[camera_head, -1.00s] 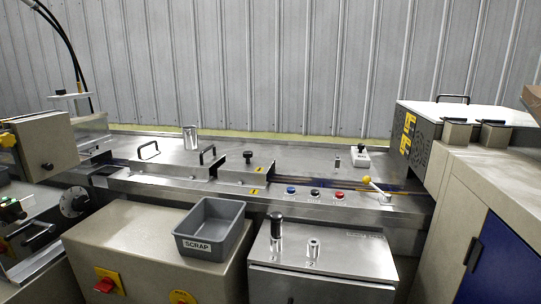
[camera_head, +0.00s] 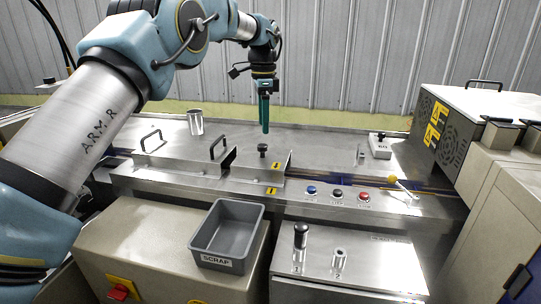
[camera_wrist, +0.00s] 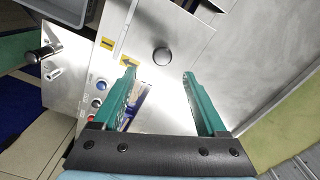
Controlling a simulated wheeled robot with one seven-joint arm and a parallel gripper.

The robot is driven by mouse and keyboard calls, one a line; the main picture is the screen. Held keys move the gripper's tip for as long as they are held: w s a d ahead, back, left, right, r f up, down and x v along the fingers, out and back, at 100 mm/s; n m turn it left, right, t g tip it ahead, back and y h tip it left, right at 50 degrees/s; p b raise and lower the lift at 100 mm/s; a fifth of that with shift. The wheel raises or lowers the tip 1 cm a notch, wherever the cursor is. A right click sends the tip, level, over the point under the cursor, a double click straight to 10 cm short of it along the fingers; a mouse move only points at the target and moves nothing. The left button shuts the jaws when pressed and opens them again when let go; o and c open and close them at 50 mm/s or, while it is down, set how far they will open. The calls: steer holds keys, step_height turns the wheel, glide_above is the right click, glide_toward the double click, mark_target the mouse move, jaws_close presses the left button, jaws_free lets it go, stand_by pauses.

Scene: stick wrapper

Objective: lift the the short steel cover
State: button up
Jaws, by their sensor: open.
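The short steel cover (camera_head: 247,170) sits on the steel bench top, with a black round knob (camera_head: 262,150) on it and a yellow label at its right end. In the wrist view the cover (camera_wrist: 180,28) shows with its knob (camera_wrist: 161,56) beyond and between my fingertips. My gripper (camera_head: 265,131) points down above and a little behind the knob in the head view, apart from it. Its two green fingers (camera_wrist: 159,73) are spread with nothing between them.
A longer cover with two black handles (camera_head: 218,147) lies to the left. A steel cup (camera_head: 196,122) stands behind it. A grey scrap bin (camera_head: 198,244), coloured buttons (camera_head: 337,194) and a yellow-knobbed lever (camera_head: 392,180) are in front. A vented machine (camera_head: 447,130) stands at right.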

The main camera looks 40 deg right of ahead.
mark_target(263, 145)
step_height(263, 145, down, 3)
steer(key=shift+f+p, duration=0.2)
steer(key=shift+p, duration=0.1)
steer(key=shift+w+a+f+p, duration=0.15)
steer(key=shift+f+p, duration=0.6)
steer(key=shift+f, duration=0.65)
steer(key=shift+w+d+f+p, duration=0.1)
steer(key=shift+f+p, duration=0.6)
steer(key=shift+f, duration=0.65)
jaws_close()
steer(key=shift+r, duration=0.15)
